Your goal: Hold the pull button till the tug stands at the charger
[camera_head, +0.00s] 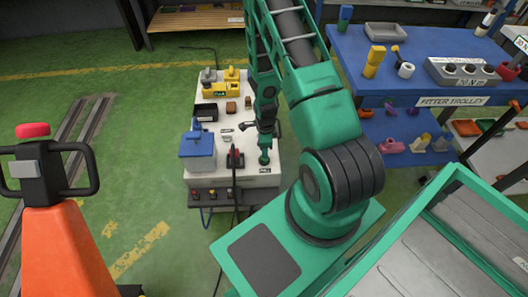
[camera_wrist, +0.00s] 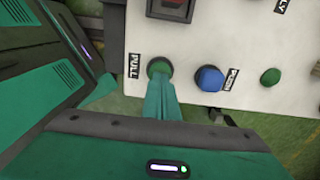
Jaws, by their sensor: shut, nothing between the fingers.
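The green pull button (camera_wrist: 158,66) sits on a white panel (camera_wrist: 240,35) in the wrist view, beside a label reading PULL. My gripper (camera_wrist: 162,84) is shut and empty. Its fingertips are right at this button and overlap its lower edge; I cannot tell whether they press it. In the head view my gripper (camera_head: 264,158) is over the front right of a white bench (camera_head: 262,178). I cannot make out for certain which thing is the tug or the charger.
A blue button (camera_wrist: 209,78) and another green button (camera_wrist: 270,77) are to the right on the panel. A blue box (camera_head: 197,150) and yellow device (camera_head: 222,88) are on the bench. An orange truck (camera_head: 60,250) stands left, near floor rails (camera_head: 72,135).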

